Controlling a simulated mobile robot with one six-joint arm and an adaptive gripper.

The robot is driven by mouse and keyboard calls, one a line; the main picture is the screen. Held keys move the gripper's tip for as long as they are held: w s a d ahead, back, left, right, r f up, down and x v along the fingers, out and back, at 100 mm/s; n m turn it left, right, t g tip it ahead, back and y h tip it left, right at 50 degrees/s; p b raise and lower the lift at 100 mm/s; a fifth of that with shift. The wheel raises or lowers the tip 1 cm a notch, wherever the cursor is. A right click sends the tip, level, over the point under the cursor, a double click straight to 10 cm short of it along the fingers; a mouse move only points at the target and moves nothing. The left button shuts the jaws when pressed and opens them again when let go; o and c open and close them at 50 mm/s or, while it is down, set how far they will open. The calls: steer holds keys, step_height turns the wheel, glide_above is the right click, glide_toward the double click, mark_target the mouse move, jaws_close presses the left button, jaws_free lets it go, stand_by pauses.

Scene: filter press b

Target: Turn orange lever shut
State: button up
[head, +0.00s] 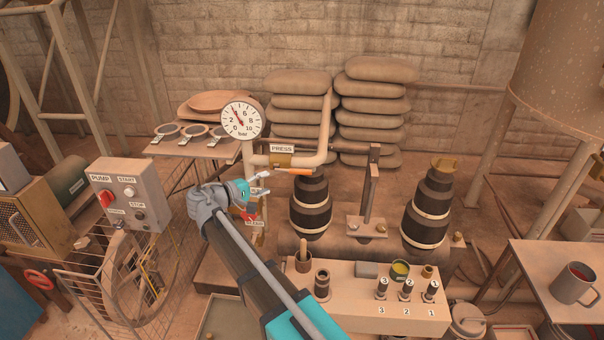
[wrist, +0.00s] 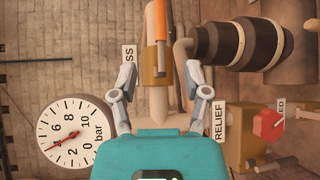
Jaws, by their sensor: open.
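The orange lever (head: 297,171) points right in the head view, roughly along the pale horizontal pipe, just below the PRESS label (head: 281,148). In the wrist view the orange lever (wrist: 160,22) runs up the picture from a brass valve body (wrist: 151,66). My gripper (head: 262,182) is open and empty, just left of the lever in the head view. In the wrist view my gripper's (wrist: 160,66) fingers stand apart on either side of the valve body and lever base. The orange grip lies beyond the fingertips. I cannot tell the depth gap.
A pressure gauge (head: 242,118) stands left of the pipe. A red handle (wrist: 268,124) by the RELIEF label (wrist: 219,122) is close to my gripper. A dark banded cylinder (head: 310,205) stands just right of it. A bench (head: 345,300) with small fittings is below.

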mark_target(298, 173)
steer(key=shift+d, duration=0.1)
steer(key=b+x, duration=0.2)
steer(key=x, duration=1.1)
steer(key=shift+w+d, duration=0.25)
steer(key=shift+d, duration=0.05)
